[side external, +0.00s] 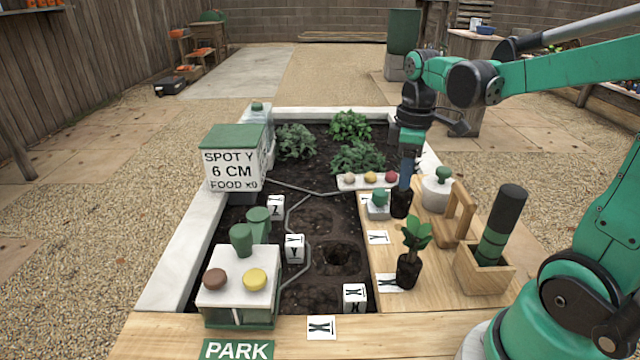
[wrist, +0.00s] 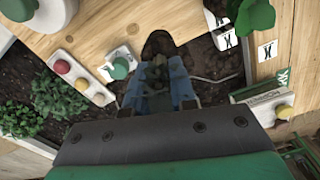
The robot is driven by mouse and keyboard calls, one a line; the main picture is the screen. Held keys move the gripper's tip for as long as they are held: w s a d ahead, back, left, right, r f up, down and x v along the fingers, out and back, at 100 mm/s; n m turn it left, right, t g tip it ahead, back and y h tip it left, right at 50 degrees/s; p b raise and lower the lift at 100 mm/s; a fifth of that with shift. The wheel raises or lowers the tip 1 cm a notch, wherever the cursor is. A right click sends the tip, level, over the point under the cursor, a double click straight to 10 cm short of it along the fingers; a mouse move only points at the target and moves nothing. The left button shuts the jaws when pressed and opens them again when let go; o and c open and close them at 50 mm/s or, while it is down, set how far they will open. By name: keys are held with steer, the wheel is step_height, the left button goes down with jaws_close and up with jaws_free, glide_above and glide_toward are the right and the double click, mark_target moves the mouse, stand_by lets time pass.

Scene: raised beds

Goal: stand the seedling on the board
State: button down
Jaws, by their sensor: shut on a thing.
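My gripper (side external: 404,180) is shut on a seedling with a dark root ball (side external: 401,204), above the back part of the wooden board (side external: 455,275). In the wrist view the root ball (wrist: 158,44) points away from the blue fingers (wrist: 160,88), over the board's edge. The seedling's top is between the fingers and mostly hidden. I cannot tell whether the root ball touches the board. Another seedling (side external: 417,235) with bright green leaves and a dark root ball stands upright on the front of the board, beside an X card (side external: 390,282).
A white block with a green knob (side external: 378,207) is just left of the held seedling. A white pot (side external: 437,190), a wooden stand (side external: 458,217) and a boxed dark cylinder (side external: 497,225) stand to the right. The soil bed (side external: 320,225) has a hole (side external: 342,257) and marked cubes (side external: 294,248).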

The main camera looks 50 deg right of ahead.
mark_target(401, 204)
steer(key=shift+f, duration=3.3)
steer(key=shift+f, duration=0.15)
steer(key=c, duration=0.7)
jaws_free()
step_height(401, 204, up, 12)
steer(key=shift+a+r, duration=0.1)
steer(key=a+f+m+t, duration=0.1)
steer(key=a+t, duration=0.1)
steer(key=a, duration=0.2)
steer(key=a+f+m+t, duration=0.2)
steer(key=a, duration=0.2)
steer(key=a+f+m+t, duration=0.1)
steer(key=a+m+t, duration=0.1)
steer(key=a+t, duration=0.1)
steer(key=shift+a+f, duration=0.4)
steer(key=shift+a, duration=0.2)
